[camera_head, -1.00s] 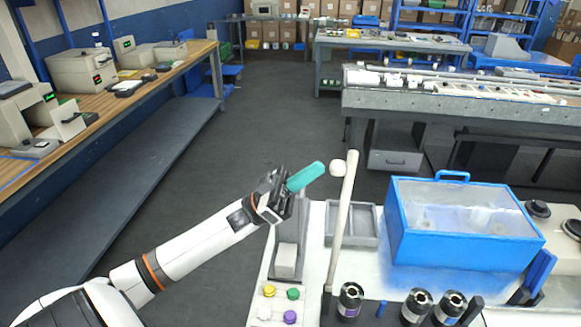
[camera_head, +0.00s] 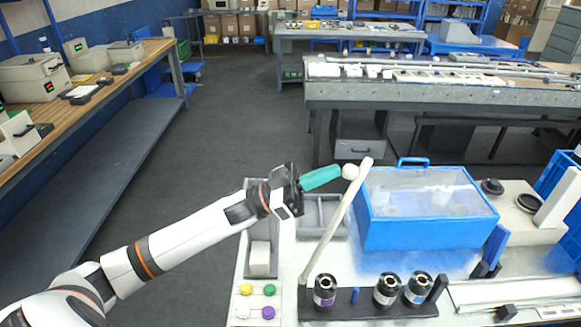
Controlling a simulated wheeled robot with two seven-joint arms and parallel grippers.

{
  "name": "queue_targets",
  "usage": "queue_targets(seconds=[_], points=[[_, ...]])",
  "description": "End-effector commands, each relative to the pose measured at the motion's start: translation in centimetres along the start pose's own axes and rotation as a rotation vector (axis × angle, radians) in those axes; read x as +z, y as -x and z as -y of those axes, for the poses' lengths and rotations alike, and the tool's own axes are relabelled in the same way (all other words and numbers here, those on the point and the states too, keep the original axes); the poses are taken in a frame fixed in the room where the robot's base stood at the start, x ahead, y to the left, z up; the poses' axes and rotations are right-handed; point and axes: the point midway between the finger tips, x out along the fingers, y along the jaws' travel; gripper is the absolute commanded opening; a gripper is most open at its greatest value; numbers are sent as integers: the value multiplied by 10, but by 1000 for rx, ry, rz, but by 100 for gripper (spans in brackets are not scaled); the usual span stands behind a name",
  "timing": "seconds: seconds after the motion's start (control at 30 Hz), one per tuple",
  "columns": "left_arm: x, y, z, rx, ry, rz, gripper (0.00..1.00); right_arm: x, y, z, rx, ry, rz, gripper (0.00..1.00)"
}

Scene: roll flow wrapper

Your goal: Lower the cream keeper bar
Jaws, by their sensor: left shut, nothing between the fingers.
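The cream keeper bar (camera_head: 333,225) stands raised, leaning to the right, with its lower end at the left of the black roll holder. A cream ball knob (camera_head: 350,171) sits on its left side near the top. My left gripper (camera_head: 337,174) comes in from the left with its teal fingers shut and empty. Its tips are at the knob's left side and appear to touch it. The knob is not between the fingers. My right gripper is not in view.
Several black rolls (camera_head: 387,291) stand in the holder right of the bar's foot. A blue box with a clear lid (camera_head: 425,238) stands right of the bar. A grey divided tray (camera_head: 313,198) lies behind it. Coloured buttons (camera_head: 268,312) are at the front left.

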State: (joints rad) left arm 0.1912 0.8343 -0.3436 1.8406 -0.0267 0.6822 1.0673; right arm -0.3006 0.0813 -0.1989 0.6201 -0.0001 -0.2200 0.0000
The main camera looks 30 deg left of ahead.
Motion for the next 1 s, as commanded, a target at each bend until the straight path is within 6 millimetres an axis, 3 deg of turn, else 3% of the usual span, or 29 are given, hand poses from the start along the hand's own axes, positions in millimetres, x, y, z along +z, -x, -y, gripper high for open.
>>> queue_targets(seconds=[0.1,0.27,0.5,0.73,1.0], points=[[-22,-35,0,-2,4,-3,0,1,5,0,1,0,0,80],[-62,-73,0,-2,4,-4,0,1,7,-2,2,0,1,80],[-127,-117,0,-4,-5,-226,0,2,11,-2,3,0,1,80],[-200,-145,-1,-2,-3,-309,0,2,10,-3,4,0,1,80],[-287,-151,-1,-3,-7,-566,0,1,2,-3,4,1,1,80]])
